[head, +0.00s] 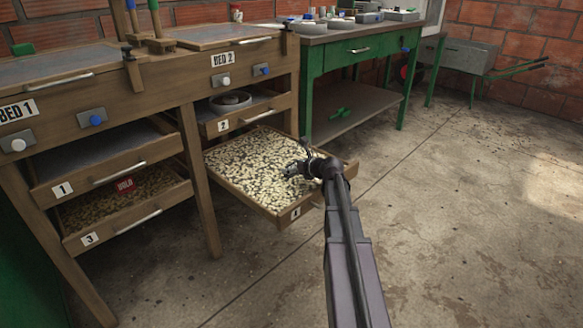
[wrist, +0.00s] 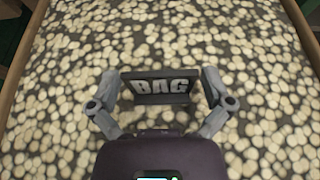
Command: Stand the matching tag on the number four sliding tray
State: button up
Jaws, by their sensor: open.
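The number four tray (head: 284,219) is pulled out low under bed 2 and covered with pale beans. A dark tag (wrist: 160,87) with light letters reading BAG sits over the beans in the wrist view, face toward the camera. My gripper (wrist: 160,90) is open, with one finger at each end of the tag. I cannot tell whether the fingers touch it. In the head view my gripper (head: 293,171) is low over the tray's right part, and the tag cannot be made out there.
Tray 3 (head: 80,240) holds darker beans and a red HOLD tag (head: 124,185). Tray 1 (head: 70,185) is above it. Tray 2 (head: 215,127), holding a round dish (head: 230,100), is above tray four. A green bench (head: 312,95) stands behind. The floor at right is clear.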

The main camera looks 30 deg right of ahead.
jog(key=p+v, duration=0.4)
jog(key=v, duration=0.8)
jog(key=shift+r+p, duration=0.1)
jog(key=shift+p, duration=0.2)
dwell(0.9)
